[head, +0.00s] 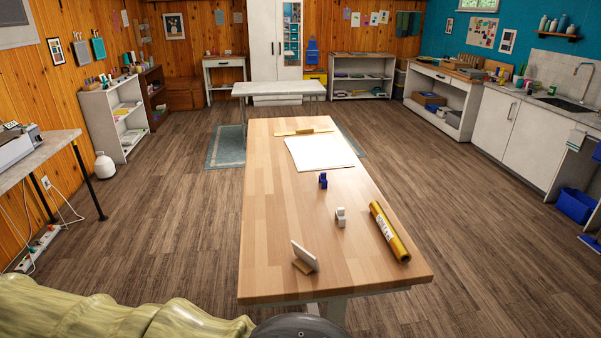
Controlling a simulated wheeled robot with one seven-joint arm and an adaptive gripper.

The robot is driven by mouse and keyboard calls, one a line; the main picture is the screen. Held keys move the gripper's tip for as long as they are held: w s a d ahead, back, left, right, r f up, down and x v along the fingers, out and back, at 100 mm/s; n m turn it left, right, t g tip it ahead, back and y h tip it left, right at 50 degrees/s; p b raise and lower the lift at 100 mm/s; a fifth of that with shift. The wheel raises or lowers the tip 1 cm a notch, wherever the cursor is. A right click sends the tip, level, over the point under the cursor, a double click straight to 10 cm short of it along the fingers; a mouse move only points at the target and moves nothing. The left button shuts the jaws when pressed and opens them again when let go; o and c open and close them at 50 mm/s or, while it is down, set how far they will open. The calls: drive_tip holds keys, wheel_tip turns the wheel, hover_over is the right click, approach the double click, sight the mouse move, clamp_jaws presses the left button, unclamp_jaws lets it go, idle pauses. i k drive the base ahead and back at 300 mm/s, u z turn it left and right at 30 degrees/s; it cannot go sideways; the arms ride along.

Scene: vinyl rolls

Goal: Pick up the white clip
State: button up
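A small white clip (341,217) stands on the wooden worktable (272,225), right of the middle of its near half. Nothing touches it. A blue clip (323,180) of similar size stands farther back and slightly left. A gold vinyl roll (390,232) with a printed label lies to the right of the white clip, near the table's right edge. My gripper is not in view.
A white card in a wooden stand (304,263) is near the table's front edge. A white sheet (319,152) and a thin yellowish strip (304,132) lie toward the far end. The table's left side is clear. Open floor (185,205) surrounds the table.

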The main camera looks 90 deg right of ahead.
sight(339, 214)
drive_tip(key=z, duration=1.75)
